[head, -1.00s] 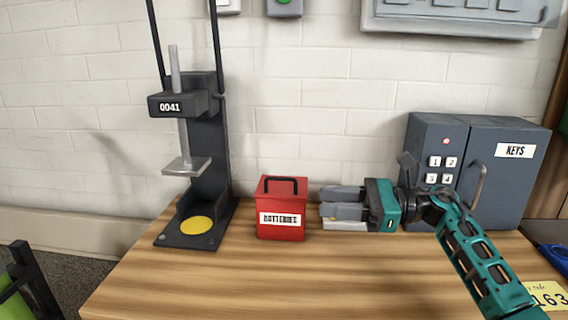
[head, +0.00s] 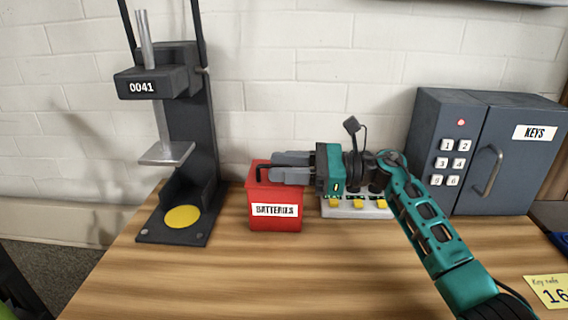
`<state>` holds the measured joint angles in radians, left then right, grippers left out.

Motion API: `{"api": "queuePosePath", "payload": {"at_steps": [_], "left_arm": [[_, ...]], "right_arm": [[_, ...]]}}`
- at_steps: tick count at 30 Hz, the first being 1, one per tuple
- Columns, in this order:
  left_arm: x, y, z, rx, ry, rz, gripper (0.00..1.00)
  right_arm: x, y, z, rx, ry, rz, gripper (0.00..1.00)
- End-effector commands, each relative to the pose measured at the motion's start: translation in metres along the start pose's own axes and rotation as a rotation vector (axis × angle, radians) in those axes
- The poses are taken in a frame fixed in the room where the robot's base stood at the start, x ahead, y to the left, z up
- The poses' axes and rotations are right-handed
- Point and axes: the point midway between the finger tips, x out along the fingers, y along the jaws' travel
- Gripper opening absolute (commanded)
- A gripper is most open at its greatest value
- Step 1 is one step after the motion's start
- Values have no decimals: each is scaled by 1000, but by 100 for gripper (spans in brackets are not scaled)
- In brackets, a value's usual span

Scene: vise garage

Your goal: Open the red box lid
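The red box (head: 276,222) with a "BATTERIES" label stands upright on the wooden table, and its lid (head: 256,182) looks closed. The black lid handle (head: 260,172) shows only at its left end; the rest is hidden by my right gripper (head: 272,167). That gripper comes in from the right, level over the lid, its two grey fingers one behind the other with the handle seemingly between them. Whether they are clamped on it I cannot tell. My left gripper is not in view.
A black press (head: 190,130) marked 0041 stands left of the box. A white block with yellow buttons (head: 357,206) sits right of it, partly behind my arm. A grey key safe (head: 458,150) stands further right.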

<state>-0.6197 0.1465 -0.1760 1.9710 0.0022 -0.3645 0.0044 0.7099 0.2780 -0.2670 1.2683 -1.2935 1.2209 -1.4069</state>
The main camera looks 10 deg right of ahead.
Motion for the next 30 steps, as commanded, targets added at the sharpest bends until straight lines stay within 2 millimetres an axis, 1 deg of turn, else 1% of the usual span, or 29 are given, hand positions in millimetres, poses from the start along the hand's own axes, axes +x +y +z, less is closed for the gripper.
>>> {"api": "queuePosePath", "payload": {"at_steps": [2, 8, 11, 18, 20, 30], "left_arm": [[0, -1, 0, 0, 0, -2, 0], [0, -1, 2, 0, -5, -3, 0], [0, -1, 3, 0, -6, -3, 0], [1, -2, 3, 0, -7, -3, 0], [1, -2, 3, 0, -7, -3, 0], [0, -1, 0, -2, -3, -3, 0]], "right_arm": [[3, 0, 0, 0, -1, 0, 35], [3, 0, 0, 0, 0, 0, 35], [3, 0, 0, 0, 0, 0, 27], [3, 0, 0, -1, 0, -1, 4], [3, 0, 0, 0, 0, -1, 0], [2, -1, 0, 0, 1, -3, 0]]}}
